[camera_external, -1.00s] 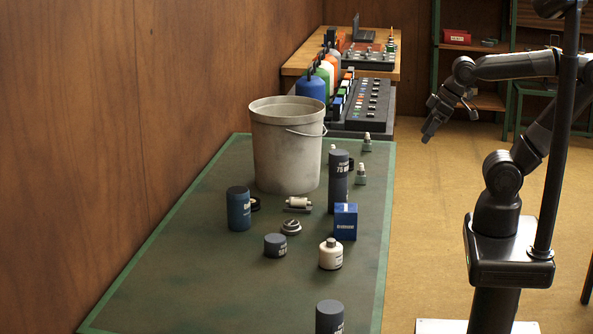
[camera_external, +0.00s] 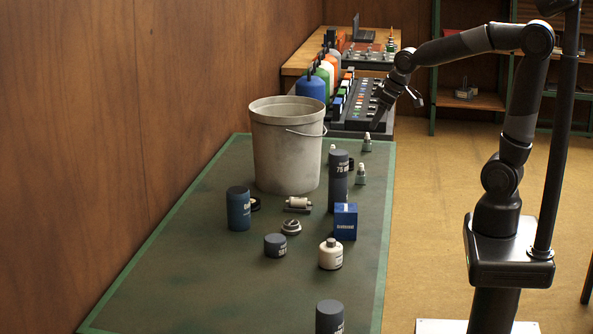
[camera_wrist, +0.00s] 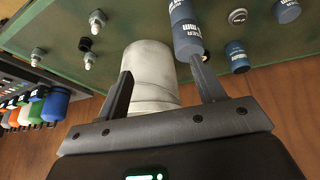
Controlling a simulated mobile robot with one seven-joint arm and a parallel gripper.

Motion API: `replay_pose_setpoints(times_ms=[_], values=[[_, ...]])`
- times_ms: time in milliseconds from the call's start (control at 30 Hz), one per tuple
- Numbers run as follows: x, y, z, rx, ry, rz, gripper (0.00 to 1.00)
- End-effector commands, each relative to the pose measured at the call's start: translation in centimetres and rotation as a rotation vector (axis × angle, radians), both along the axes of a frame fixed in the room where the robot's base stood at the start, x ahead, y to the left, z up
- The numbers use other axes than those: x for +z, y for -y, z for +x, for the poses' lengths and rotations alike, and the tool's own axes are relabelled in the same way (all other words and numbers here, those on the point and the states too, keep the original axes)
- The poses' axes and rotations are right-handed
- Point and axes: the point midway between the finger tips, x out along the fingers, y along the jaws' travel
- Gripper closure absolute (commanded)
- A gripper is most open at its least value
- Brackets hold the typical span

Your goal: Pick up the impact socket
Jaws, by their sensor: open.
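A small black cylindrical piece, likely the impact socket (camera_wrist: 85,44), stands on the green table in the wrist view, between several grey-and-white plug-like pieces. In the external view the socket (camera_external: 351,164) shows partly behind the tall dark cylinder. My gripper (camera_external: 378,120) is above the far right part of the table, pointing down and left, apart from everything. In the wrist view my gripper (camera_wrist: 164,78) is open, its fingers spread with nothing held. The socket lies up and left of the fingers there.
A grey bucket (camera_external: 287,150) and the tall dark cylinder (camera_external: 338,185) stand near the socket. Plug-like pieces (camera_external: 361,175) stand close by. The table's near-left area is clear.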

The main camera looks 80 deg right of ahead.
Motion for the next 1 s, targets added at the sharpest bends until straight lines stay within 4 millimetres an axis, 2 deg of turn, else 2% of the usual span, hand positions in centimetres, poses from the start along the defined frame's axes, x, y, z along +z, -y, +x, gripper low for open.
replay_pose_setpoints(times_ms=[33,200,400,567,700,833,1000], values=[[-0.7,1.8,1.2,-0.02,-0.012,0.002,0.37],[-3.1,7.5,4.7,-0.07,-0.025,0.007,0.37],[-7.0,15.2,7.4,-0.133,-0.035,0.025,0.37],[-11.0,21.7,8.4,-0.187,-0.036,0.044,0.37],[-14.3,26.8,8.4,-0.23,-0.03,0.06,0.37],[-16.6,30.0,8.1,-0.259,-0.025,0.072,0.37],[-18.0,31.7,8.0,-0.273,-0.02,0.076,0.37]])
